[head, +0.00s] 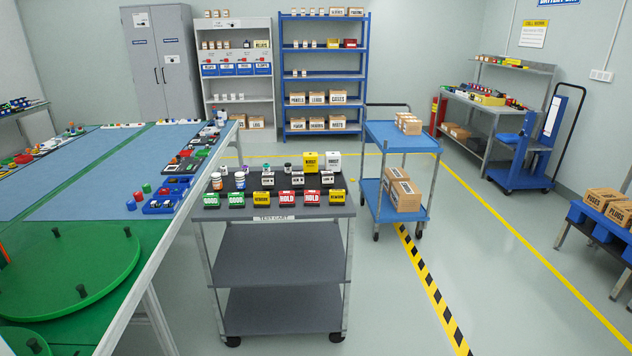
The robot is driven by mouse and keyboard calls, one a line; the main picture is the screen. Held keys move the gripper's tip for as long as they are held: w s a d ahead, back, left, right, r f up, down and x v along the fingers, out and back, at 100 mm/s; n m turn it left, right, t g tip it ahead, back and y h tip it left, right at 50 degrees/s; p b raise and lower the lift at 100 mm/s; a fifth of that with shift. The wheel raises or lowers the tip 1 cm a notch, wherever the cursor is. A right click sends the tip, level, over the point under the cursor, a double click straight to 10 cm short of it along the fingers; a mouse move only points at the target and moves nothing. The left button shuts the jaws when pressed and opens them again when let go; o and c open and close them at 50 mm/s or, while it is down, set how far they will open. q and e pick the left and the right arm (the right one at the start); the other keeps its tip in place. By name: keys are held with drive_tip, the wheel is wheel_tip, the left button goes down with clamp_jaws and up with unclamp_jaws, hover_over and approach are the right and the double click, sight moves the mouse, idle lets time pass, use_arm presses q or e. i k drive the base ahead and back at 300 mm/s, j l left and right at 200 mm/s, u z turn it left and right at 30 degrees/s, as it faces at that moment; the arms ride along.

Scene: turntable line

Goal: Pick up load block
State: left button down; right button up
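Neither of my grippers shows in the head view. Nothing in view is clearly readable as the load block. Two larger lettered blocks, one yellow (310,161) and one white (333,161), stand side by side at the back right of the grey test cart (274,218); their small print is too small to read surely. Several small white-and-black blocks (297,179) stand in the cart's middle area. A row of green, yellow and red stand signs, such as the red HOLD sign (287,198), lines the cart's front edge.
A long bench with blue mats (98,172) and a green turntable (70,270) stands at left. A blue trolley (400,135) carries cartons right of the cart. Shelves line the back wall. Open floor (500,270) lies at right, crossed by yellow lines.

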sight(298, 176)
drive_tip(key=i+l, duration=0.9)
drive_tip(key=i+j+u, duration=0.05)
drive_tip(key=i, duration=0.05)
